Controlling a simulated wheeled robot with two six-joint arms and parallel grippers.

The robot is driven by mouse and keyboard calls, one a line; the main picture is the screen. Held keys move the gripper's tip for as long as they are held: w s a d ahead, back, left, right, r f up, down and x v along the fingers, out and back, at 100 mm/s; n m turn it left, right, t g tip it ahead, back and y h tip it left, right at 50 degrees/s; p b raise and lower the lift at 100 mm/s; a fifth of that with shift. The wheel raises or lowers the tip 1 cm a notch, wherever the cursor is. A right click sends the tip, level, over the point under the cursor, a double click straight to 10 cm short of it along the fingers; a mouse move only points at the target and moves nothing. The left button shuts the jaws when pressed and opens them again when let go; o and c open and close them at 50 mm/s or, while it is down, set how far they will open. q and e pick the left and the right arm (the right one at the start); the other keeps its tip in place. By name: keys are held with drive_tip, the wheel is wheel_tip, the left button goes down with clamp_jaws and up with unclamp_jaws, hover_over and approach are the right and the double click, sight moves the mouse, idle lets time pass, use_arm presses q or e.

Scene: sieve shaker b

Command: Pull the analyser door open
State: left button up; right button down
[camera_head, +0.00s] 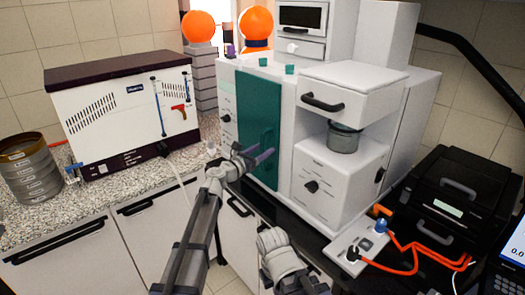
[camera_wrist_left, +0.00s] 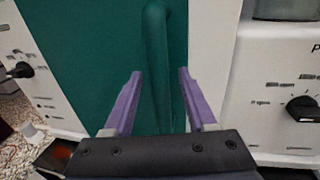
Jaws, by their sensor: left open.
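The analyser (camera_head: 290,85) is a large white machine at the centre right of the head view. Its teal door (camera_head: 247,110) is on the left part of the front and looks flush with the body. A vertical teal bar handle (camera_wrist_left: 155,50) runs down the door in the left wrist view. My left gripper (camera_head: 264,155) is at the door with its purple fingers pointing at it. In the left wrist view the fingers (camera_wrist_left: 160,73) are apart, one on each side of the handle's line. Contact with the handle cannot be told. My right gripper does not show.
A white instrument with a dark top (camera_head: 120,75) stands on the granite counter (camera_head: 105,205) at left, beside stacked sieves (camera_head: 30,170). A black printer-like box (camera_head: 470,195) and a socket strip (camera_head: 358,245) with orange cables lie at right. Cabinets (camera_head: 70,260) are below the counter.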

use_arm(q)
drive_tip(key=shift+c, duration=0.2)
clamp_jaws()
idle(0.3)
idle(1.0)
